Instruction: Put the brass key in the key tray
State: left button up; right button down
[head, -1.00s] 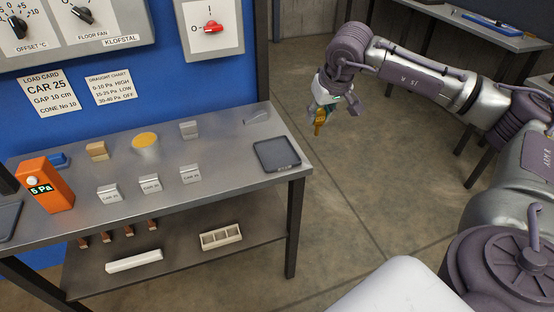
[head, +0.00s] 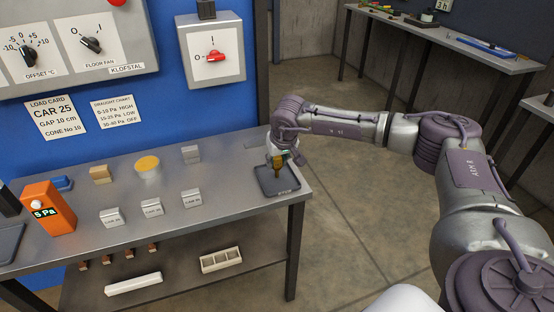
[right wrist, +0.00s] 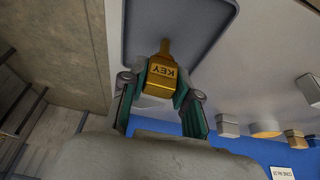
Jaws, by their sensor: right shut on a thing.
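The brass key (right wrist: 162,72), a gold piece marked KEY, is held in my right gripper (right wrist: 160,92) in the right wrist view, with its narrow end pointing at the tray. In the head view the key (head: 279,170) hangs over the dark grey key tray (head: 290,186) at the right end of the bench. The tray also fills the top of the right wrist view (right wrist: 210,12). My right gripper (head: 278,158) is shut on the key, above the tray. I cannot tell whether the key touches the tray floor. My left gripper is not in view.
The steel bench (head: 235,200) carries several small grey blocks, a yellow-topped round pot (head: 148,165), a tan block (head: 100,174) and an orange meter (head: 48,208) reading Pa. A lower shelf holds a white sectioned box (head: 221,261). Bare bench lies left of the tray.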

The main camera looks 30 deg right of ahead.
jog(key=shift+f, duration=0.2)
jog(key=c, duration=0.8)
grip_release()
jog(key=shift+c, duration=0.2)
jog(key=shift+r, duration=0.2)
jog(key=shift+s+r, duration=0.15)
jog(key=shift+r, duration=0.2)
jog(key=b+v, duration=0.1)
jog(key=v, duration=1)
jog(key=shift+s+a, duration=0.15)
jog(key=shift+a, duration=0.05)
